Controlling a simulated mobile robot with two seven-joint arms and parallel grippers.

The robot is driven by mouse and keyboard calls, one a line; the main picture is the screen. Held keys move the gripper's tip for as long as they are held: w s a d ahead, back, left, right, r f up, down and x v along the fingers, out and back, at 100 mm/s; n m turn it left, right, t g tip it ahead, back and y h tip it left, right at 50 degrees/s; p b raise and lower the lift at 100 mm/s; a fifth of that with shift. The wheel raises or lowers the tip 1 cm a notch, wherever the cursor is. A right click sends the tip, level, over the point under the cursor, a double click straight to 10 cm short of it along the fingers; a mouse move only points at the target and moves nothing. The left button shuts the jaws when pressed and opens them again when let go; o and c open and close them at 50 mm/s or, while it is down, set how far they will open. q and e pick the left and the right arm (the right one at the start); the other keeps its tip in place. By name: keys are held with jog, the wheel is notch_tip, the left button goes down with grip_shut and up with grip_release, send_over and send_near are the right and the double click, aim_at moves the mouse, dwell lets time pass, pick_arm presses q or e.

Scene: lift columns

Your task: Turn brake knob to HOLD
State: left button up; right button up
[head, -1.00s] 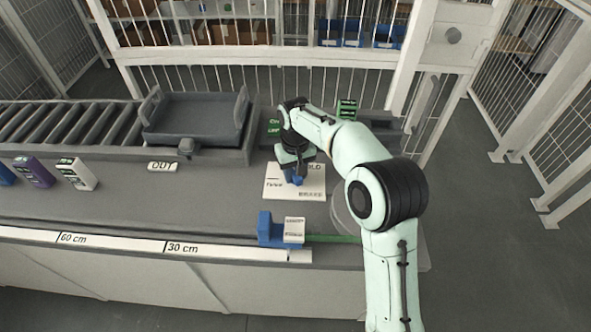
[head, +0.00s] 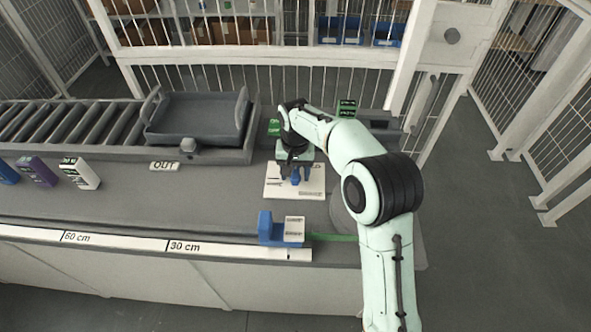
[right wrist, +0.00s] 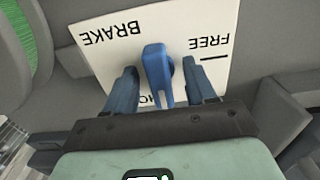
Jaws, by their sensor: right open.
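The white brake plate (head: 312,190) lies on the counter, lettered BRAKE and FREE in the right wrist view (right wrist: 108,52). A third label starting "HO" is mostly hidden behind my gripper. The blue knob (right wrist: 157,68) stands on the plate, its long grip running up and down in that view. A short black mark sits beside FREE. My right gripper (right wrist: 160,82) is open, with one finger on each side of the knob and visible gaps between. In the head view the right gripper (head: 295,174) is over the plate. My left gripper is not in view.
A blue block with a white label (head: 268,229) sits at the counter's front edge, in front of the plate. A grey tray (head: 195,140) stands at the roller conveyor's end (head: 65,128). Several small boxes stand at left. A white mesh fence (head: 270,80) runs behind the counter.

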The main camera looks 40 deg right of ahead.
aim_at(295, 171)
notch_tip(295, 171, up, 4)
jog(key=p, duration=0.2)
jog(key=shift+f+p, duration=0.1)
jog(key=shift+p, duration=0.3)
jog(key=shift+r+p, duration=1.6)
jog(key=shift+r, duration=1.1)
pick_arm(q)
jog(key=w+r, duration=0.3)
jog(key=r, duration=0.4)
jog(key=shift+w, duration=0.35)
pick_arm(e)
jog(key=shift+f, duration=0.1)
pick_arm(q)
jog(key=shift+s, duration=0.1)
